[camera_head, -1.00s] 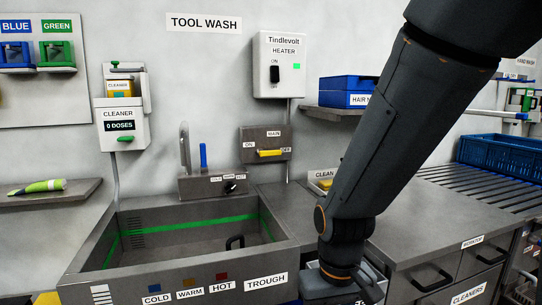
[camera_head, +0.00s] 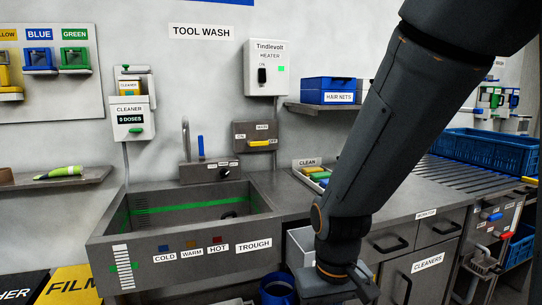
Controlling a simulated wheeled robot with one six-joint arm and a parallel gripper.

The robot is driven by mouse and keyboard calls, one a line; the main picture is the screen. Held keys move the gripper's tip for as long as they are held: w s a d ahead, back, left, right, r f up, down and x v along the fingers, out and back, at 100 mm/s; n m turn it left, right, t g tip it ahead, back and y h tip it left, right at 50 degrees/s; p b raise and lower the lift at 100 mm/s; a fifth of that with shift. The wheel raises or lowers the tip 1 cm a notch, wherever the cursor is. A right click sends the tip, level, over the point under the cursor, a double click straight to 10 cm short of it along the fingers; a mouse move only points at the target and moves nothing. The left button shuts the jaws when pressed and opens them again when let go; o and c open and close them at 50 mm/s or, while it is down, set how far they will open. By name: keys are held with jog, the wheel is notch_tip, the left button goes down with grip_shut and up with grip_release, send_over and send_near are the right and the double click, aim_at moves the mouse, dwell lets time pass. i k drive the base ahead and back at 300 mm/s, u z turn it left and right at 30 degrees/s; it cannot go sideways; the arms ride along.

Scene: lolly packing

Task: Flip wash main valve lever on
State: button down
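The wash main valve lever (camera_head: 259,143) is a yellow bar on a dark grey panel (camera_head: 240,128) marked MAIN, on the wall behind the trough. It lies about level, its right end close to the OFF label; the ON label is at the panel's left. My arm comes down from the top right. My gripper (camera_head: 345,284) is at its lower end, low in front of the counter, well below and to the right of the lever. Nothing touches the lever. The fingertips cannot be made out, so the opening is unclear.
The trough (camera_head: 180,243) stands below the panel, with a tap and a blue lever (camera_head: 201,147) behind it. A heater box (camera_head: 266,68) hangs above. A shelf with a blue hair-net box (camera_head: 327,90) juts out to the right. A clean-tools tray (camera_head: 304,172) sits on the counter.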

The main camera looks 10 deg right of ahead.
aim_at(250, 143)
jog(key=k, duration=0.75)
jog(key=z, duration=0.6)
jog(key=i, duration=1.6)
jog(key=u, duration=0.85)
